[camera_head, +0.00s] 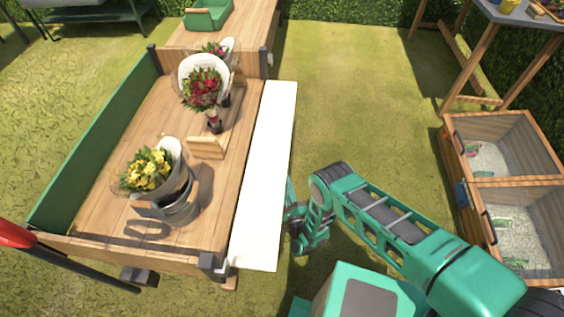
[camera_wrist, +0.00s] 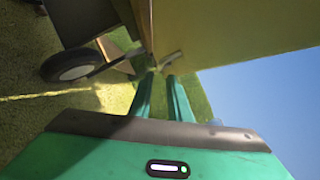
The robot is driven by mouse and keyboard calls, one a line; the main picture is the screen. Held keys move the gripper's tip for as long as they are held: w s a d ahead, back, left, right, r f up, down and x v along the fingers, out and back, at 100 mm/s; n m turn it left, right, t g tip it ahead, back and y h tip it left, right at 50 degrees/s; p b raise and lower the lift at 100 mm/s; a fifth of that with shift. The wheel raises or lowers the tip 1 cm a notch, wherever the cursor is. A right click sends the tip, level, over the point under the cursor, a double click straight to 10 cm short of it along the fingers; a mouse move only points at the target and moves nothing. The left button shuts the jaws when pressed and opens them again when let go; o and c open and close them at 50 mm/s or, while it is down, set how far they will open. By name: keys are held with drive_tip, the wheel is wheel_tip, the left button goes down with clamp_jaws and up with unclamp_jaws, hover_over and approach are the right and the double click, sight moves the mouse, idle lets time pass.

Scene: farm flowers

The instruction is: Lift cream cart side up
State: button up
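The cream cart side (camera_head: 265,180) is a long pale panel along the right edge of the wooden cart (camera_head: 120,130). It leans outward from the cart bed, folded down. My gripper (camera_head: 291,205) is beside the panel's outer long edge, toward its near half. In the wrist view, the cream panel (camera_wrist: 235,40) fills the upper right, above and beyond my gripper (camera_wrist: 160,77). The two teal fingers stand apart with a gap between them. A small metal piece shows just past the fingertips. Whether the fingers touch the panel is not clear.
The cart bed holds a bucket of yellow flowers (camera_head: 150,175), red flowers (camera_head: 202,88) and a wooden crate (camera_head: 207,147). A green side (camera_head: 95,150) stands upright on the left. Wooden planter boxes (camera_head: 500,180) stand at the right.

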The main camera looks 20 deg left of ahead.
sight(280, 161)
drive_tip(key=x, duration=1)
drive_tip(key=shift+w+a, duration=0.1)
drive_tip(key=shift+w, duration=0.1)
drive_tip(key=shift+c, duration=0.7)
